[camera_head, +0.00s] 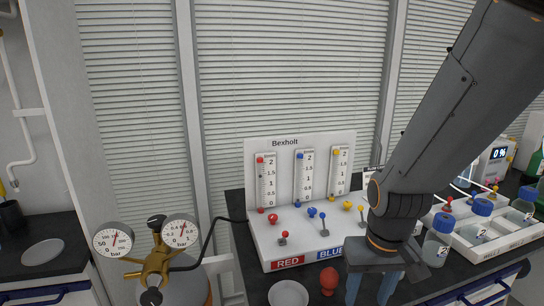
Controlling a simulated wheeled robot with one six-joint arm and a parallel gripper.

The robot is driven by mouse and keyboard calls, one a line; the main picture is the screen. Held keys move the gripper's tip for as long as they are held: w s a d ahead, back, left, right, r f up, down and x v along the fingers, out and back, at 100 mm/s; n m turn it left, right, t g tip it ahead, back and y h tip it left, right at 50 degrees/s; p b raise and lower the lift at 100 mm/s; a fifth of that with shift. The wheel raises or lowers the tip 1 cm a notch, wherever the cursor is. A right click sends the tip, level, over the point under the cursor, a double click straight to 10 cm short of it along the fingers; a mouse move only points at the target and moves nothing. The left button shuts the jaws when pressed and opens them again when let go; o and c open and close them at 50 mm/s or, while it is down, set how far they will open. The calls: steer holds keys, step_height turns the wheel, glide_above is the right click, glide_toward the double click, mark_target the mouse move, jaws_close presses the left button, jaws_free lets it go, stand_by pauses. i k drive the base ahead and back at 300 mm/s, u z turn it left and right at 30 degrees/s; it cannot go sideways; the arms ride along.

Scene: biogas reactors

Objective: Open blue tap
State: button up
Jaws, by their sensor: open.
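The white Bexholt panel (262,243) stands on the dark bench with three upright flow gauges at its back. On its sloping front is a blue knob (312,212), and just below and right of it a small lever with a blue ball top (322,215), standing nearly upright. Which of the two is the tap I cannot tell. A BLUE label (328,254) is on the front edge below them. My gripper (374,288) is open and empty, pointing down in front of the panel's right part, right of and nearer than the blue controls. It hides the panel's front right corner.
Red (272,218) and yellow (347,205) knobs flank the blue one, each with a lever. Blue-capped bottles (437,240) stand right; brass regulator gauges (114,239) stand left.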

mark_target(322, 215)
steer(key=k, duration=1)
steer(key=u, duration=0.65)
steer(key=i, duration=1.1)
steer(key=z, duration=0.85)
